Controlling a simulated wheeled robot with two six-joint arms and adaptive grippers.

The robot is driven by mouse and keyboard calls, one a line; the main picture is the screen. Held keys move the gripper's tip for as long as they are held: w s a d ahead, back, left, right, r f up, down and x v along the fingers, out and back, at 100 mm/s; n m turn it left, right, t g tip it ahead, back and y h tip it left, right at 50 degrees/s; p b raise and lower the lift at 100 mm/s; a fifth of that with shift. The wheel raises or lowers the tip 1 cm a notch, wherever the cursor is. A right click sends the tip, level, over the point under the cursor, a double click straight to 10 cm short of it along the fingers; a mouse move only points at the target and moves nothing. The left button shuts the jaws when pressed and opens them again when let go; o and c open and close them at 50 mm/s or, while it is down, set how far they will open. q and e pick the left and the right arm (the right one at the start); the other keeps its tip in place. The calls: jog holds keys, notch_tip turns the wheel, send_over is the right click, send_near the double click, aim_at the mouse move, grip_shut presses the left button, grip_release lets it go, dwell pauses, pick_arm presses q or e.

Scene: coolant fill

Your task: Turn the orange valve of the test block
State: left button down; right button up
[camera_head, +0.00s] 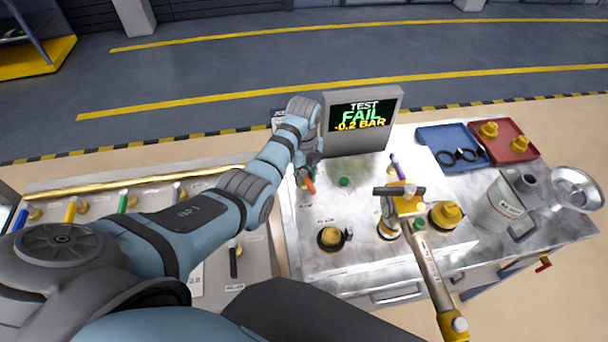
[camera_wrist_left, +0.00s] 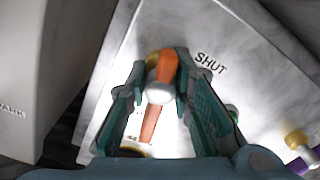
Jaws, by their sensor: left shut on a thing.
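The orange valve (camera_head: 309,184) sits at the back left of the metal bench, in front of the screen. In the left wrist view the valve handle (camera_wrist_left: 152,122) is an orange bar with a pale round hub in its middle. My left gripper (camera_head: 306,172) reaches down over it. In the left wrist view my left gripper's two teal fingers (camera_wrist_left: 158,92) stand on either side of the handle and are shut on it. The word SHUT is printed on the pale plate near the handle's upper end. My right gripper is not in view.
The screen (camera_head: 362,118) reads TEST FAIL -0.2 BAR. A T-handled tool (camera_head: 425,255) with yellow parts crosses the bench's right half. A blue tray (camera_head: 436,136), a red tray (camera_head: 524,155), a white container (camera_head: 500,208) and a metal bowl (camera_head: 577,187) stand farther right.

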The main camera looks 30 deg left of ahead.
aim_at(304, 172)
pick_arm(q)
jog(key=shift+s+d+f+m, duration=0.1)
jog(key=shift+s+f+m, duration=0.05)
jog(key=shift+m, duration=1.05)
jog(key=c, duration=1.4)
grip_release()
jog(key=shift+r, duration=0.4)
notch_tip(304, 172, up, 7)
jog(key=shift+f, duration=0.1)
